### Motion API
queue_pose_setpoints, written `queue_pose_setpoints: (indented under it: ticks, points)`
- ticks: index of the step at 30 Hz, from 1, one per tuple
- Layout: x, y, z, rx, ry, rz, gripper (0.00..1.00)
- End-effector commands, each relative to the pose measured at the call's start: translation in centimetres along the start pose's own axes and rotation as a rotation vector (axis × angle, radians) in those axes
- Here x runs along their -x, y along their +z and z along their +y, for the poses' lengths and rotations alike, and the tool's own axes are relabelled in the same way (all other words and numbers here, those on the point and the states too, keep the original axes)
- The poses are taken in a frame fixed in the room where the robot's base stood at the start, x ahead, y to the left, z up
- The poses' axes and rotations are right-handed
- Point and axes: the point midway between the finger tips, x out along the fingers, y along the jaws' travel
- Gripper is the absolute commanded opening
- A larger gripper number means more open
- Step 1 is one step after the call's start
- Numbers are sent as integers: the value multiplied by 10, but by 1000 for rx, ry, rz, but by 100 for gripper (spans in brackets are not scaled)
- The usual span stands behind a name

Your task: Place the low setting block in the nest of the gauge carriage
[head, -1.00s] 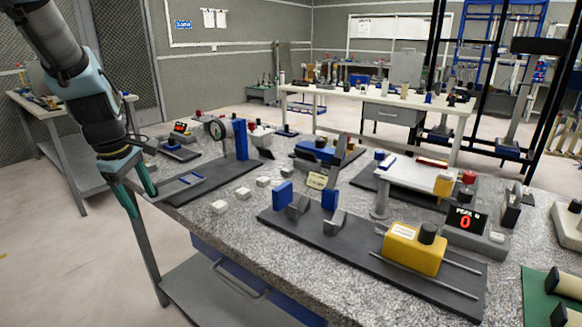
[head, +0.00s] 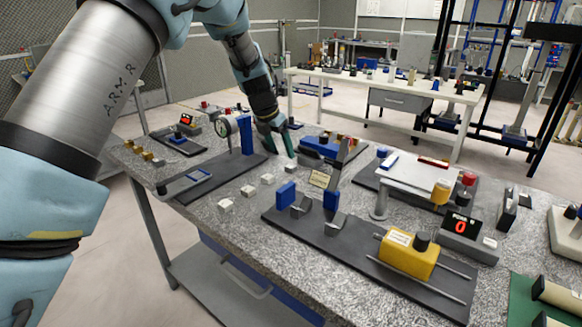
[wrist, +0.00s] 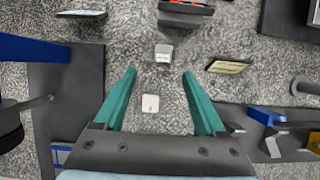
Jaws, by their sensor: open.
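Several small white blocks stand in a row on the speckled bench, among them a near one (head: 225,205), a middle one (head: 248,191) and a farther one (head: 267,179). I cannot tell which is the low setting block. My gripper (head: 281,143) is open, above the far end of the row. In the wrist view, one white block (wrist: 150,103) shows between the open fingers (wrist: 160,85), nearer the left one, and another (wrist: 163,53) lies beyond the tips.
A small label plate (head: 320,179) stands right of the row. A dark base with blue blocks and a yellow carriage (head: 408,254) fills the front right. A white raised platform (head: 412,177) stands behind it. Bare bench lies around the row.

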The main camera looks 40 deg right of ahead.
Motion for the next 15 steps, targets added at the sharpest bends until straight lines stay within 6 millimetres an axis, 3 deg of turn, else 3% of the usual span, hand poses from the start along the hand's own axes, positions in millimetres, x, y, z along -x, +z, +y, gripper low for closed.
queue_pose_setpoints:
  ticks: [15]
  points:
    - [-52,6,-5,-2,-1,2,72]
